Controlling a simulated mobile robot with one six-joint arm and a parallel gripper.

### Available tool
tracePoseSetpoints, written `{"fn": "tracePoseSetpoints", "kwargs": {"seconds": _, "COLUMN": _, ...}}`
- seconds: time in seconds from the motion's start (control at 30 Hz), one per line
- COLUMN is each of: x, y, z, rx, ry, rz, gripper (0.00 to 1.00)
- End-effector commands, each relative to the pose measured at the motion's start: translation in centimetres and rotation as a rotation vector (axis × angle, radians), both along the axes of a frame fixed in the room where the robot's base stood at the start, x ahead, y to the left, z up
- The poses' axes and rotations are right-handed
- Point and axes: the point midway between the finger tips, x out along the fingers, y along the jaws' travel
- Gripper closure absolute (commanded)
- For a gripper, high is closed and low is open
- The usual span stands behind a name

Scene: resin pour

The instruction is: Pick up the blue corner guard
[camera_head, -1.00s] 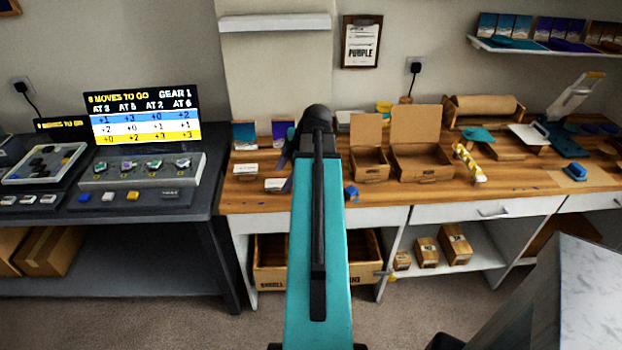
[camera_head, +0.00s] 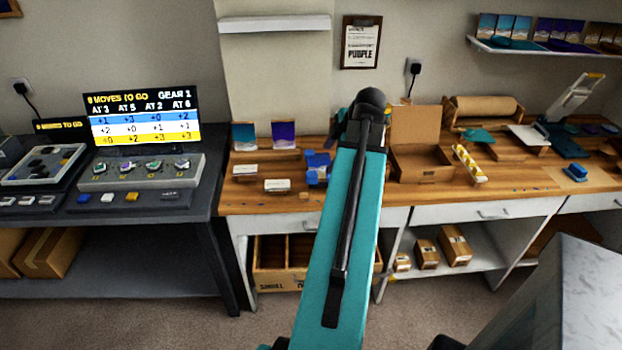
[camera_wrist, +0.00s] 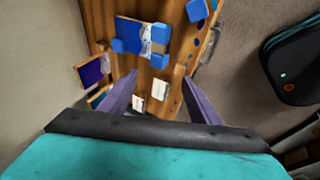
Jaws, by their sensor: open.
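In the wrist view a blue panel (camera_wrist: 131,32) lies on the wooden bench, with blue corner guards (camera_wrist: 161,33) at its corners. A separate blue corner guard (camera_wrist: 196,10) lies on the bench at the top edge, right of the panel. My gripper (camera_wrist: 161,77) is open, its two purple fingers apart with nothing between them. The panel and guards appear beyond the fingertips. In the head view the blue panel (camera_head: 317,166) shows just left of my arm. My gripper and the separate guard are hidden there behind the arm.
White label cards (camera_head: 277,185) and small picture panels (camera_head: 284,134) stand left of the blue panel. An open cardboard box (camera_head: 422,165) and a yellow-white striped piece (camera_head: 469,163) are to the right. A dark bench with a screen (camera_head: 143,116) stands at left.

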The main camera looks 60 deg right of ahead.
Motion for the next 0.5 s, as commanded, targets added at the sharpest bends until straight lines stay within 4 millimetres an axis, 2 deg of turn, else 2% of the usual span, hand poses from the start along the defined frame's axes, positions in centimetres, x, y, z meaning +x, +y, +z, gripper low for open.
{"fn": "tracePoseSetpoints", "kwargs": {"seconds": 0.5, "x": 2.1, "y": -0.6, "z": -3.7, "rx": 0.003, "ry": 0.001, "rz": 0.001, "gripper": 0.43}}
